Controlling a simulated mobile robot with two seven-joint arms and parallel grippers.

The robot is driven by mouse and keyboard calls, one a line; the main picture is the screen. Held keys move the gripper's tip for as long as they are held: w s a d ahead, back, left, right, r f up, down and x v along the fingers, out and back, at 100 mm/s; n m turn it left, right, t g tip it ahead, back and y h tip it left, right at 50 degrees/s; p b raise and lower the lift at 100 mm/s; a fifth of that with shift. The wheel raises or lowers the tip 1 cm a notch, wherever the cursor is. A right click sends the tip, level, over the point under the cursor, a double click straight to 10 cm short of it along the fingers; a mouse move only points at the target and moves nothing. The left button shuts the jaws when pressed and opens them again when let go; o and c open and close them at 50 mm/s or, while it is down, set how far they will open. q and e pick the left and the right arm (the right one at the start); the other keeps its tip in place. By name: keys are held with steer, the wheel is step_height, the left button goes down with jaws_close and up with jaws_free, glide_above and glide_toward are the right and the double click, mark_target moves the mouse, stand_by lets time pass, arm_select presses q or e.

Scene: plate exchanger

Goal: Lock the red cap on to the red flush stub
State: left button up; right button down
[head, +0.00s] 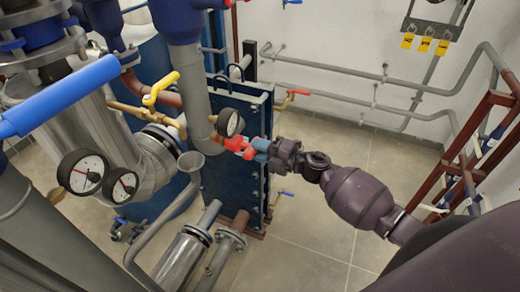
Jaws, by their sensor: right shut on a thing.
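My right gripper (258,150) reaches in from the right, its bluish fingertips at the front of the blue plate exchanger (228,179). It is shut on a small red part at its tips, which I take as the red cap (248,153). Another red part, probably the red flush stub (234,143), is just left of it, below the pressure gauge. The two red parts look close together or touching; I cannot tell whether they are joined. The fingers hide part of the cap. My left gripper is not in view.
A gauge (230,122) and a thick grey pipe (195,80) stand close to the red parts. A yellow-handled valve (160,88) is at left. A red-handled valve (298,92) is behind. A dark red frame (477,150) stands at right. The middle floor is clear.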

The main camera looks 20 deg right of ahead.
steer(key=c, duration=1.1)
jaws_free()
steer(key=shift+w+a+r, duration=0.1)
steer(key=shift+a+r, duration=0.05)
steer(key=shift+a, duration=0.05)
steer(key=o, duration=0.3)
steer(key=shift+w, duration=0.1)
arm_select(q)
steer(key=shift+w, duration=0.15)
arm_select(e)
steer(key=shift+s+d, duration=0.15)
steer(key=shift+s, duration=0.05)
arm_select(q)
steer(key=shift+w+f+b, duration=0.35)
steer(key=shift+b, duration=0.65)
arm_select(e)
steer(key=v, duration=1)
steer(key=shift+s+d, duration=0.15)
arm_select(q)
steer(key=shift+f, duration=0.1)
